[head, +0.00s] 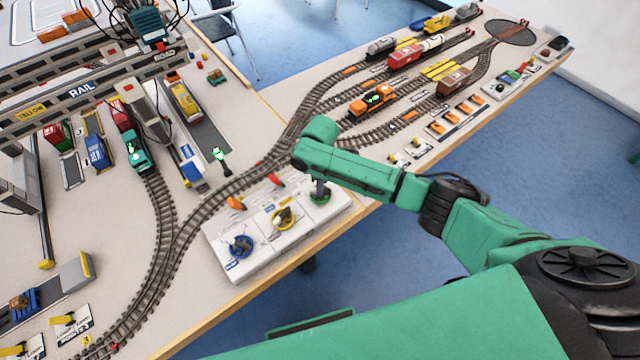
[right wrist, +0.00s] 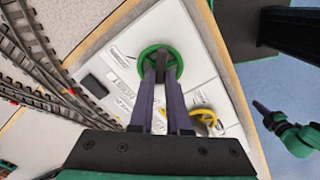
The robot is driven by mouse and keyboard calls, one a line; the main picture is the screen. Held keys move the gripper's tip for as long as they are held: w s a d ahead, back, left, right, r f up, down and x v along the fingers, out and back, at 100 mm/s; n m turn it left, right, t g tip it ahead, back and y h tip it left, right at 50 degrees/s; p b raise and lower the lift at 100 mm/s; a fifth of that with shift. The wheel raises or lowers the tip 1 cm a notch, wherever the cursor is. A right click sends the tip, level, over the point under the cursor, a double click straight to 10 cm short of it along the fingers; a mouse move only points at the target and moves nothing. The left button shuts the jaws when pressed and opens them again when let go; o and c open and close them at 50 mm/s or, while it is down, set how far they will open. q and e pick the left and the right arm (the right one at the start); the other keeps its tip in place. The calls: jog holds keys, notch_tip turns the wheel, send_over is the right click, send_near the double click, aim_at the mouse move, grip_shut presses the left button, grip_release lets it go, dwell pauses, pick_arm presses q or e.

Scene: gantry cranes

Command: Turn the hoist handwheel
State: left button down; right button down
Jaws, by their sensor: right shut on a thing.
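The control panel (head: 290,250) is white and carries a green handwheel (head: 328,198), a yellow handwheel (head: 284,218) and a blue handwheel (head: 240,246). I cannot read which label names the hoist. My right gripper (head: 320,188) points down at the green wheel and partly hides it. In the right wrist view, the right gripper (right wrist: 160,72) is shut on the middle part of the green wheel (right wrist: 172,50). The yellow wheel (right wrist: 203,115) stands beside the fingers, apart from them. My left gripper (right wrist: 262,108) shows small and dark over the floor; its jaws are unclear.
Tracks (head: 160,215) run behind and left of the panel. A crane beam marked RAIL (head: 82,88) spans the left. An orange locomotive (head: 372,99) and wagons stand at the back. A signal post (head: 222,160) stands behind the panel. The table's wooden front edge (head: 262,295) is close to the panel.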

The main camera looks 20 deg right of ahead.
jog(key=shift+w+r, duration=0.1)
dwell(0.3)
jog(key=c, duration=0.9)
grip_release()
notch_tip(320, 180, up, 14)
jog(key=shift+r+b, duration=0.25)
jog(key=shift+b, duration=0.5)
